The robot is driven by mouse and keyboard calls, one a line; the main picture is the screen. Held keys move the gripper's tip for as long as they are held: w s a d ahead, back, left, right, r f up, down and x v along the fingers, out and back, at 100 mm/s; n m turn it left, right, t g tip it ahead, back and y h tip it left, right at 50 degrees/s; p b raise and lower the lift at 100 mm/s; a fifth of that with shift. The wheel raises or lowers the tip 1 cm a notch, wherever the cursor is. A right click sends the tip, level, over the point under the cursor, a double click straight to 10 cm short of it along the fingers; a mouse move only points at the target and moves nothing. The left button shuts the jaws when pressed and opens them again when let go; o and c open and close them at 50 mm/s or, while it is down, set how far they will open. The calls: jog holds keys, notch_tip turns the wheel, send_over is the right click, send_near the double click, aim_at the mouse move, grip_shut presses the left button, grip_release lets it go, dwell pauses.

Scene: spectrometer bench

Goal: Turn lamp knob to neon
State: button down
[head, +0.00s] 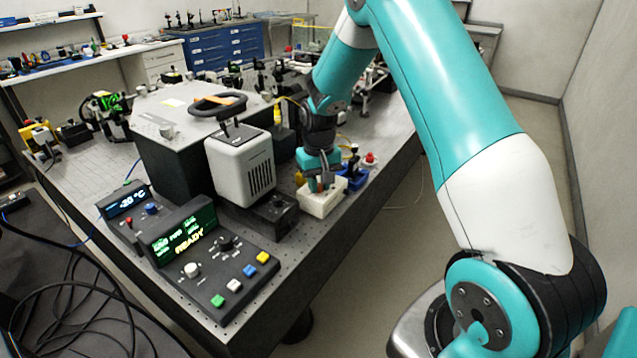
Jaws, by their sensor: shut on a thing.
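My gripper (321,184) points down at a small white box (322,205) near the bench's right edge. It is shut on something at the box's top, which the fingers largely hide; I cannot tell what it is. No neon label is readable. The control console (215,262) at the front carries a white knob (192,270) and a black knob (226,243), both apart from my gripper. A black block (277,212) with a small round part on top sits just left of the white box. I cannot tell which knob is the lamp knob.
The console screen reads READY; another display (127,203) reads -20 °C.

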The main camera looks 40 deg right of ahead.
aim_at(319, 185)
jog(key=shift+w, duration=0.1)
jog(key=c, duration=1)
grip_release()
notch_tip(319, 185, up, 18)
jog(key=shift+f+b, duration=0.25)
jog(key=shift+b, duration=0.9)
